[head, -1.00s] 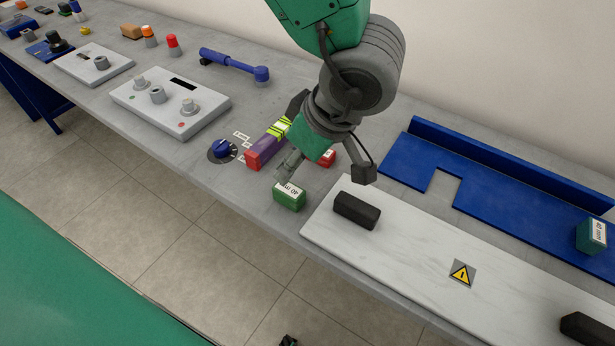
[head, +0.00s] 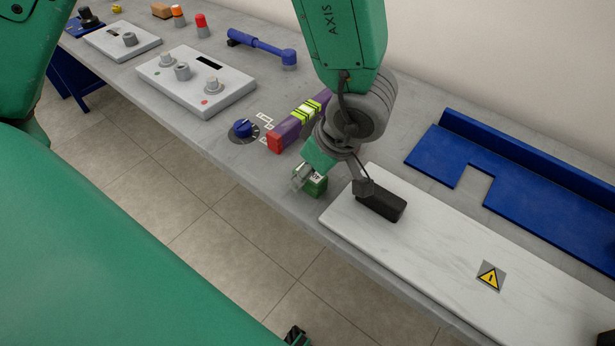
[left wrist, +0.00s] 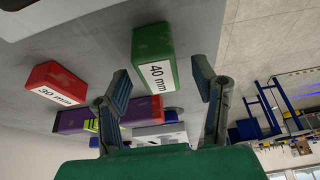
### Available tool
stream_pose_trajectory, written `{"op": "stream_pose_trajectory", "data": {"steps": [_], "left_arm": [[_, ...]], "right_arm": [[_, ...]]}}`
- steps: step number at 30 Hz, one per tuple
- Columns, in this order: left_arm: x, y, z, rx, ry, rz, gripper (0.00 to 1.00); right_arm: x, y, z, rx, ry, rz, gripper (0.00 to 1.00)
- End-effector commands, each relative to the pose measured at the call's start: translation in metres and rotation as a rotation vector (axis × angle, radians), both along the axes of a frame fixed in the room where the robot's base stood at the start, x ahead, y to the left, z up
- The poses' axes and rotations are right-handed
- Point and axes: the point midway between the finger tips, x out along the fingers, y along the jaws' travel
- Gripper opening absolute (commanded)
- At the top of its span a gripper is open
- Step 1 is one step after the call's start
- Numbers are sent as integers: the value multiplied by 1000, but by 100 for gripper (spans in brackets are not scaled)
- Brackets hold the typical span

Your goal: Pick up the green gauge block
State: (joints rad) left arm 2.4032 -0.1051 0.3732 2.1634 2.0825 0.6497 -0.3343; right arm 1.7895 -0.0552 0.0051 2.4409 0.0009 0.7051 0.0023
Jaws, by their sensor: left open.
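The green gauge block (head: 318,187), labelled 40 mm, sits on the grey bench near its front edge, partly covered by my left gripper (head: 331,184) in the head view. The gripper is open above it, with one finger to its left and the other to its right, near the black handle. In the left wrist view, the green block (left wrist: 153,52) shows between the two fingers of the gripper (left wrist: 163,85), with gaps on both sides. It is not gripped. A red 30 mm block (left wrist: 56,82) lies to one side in the wrist view.
A white plate (head: 430,245) with a black handle (head: 381,206) lies close to the right of the gripper. A blue bracket (head: 450,165) stands behind the plate.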

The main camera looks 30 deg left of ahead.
Motion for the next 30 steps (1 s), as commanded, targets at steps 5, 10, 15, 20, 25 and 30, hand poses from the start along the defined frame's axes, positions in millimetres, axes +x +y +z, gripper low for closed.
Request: {"op": "stream_pose_trajectory", "data": {"steps": [5,10,15,20,25,30], "left_arm": [[0,5,-16,2,0,-1,53],[0,8,-16,-1,-1,0,53],[0,10,-17,-4,0,0,15],[0,9,-17,-2,0,0,0],[0,7,-16,-1,1,-1,0],[1,7,1,-5,-1,1,0]], "right_arm": [[0,0,-6,0,0,-1,40],[0,0,-5,-1,0,-1,40],[0,0,-5,0,0,-1,40],[0,0,-5,0,0,0,40],[0,0,-5,0,0,-1,40],[0,0,1,0,0,-1,40]]}}
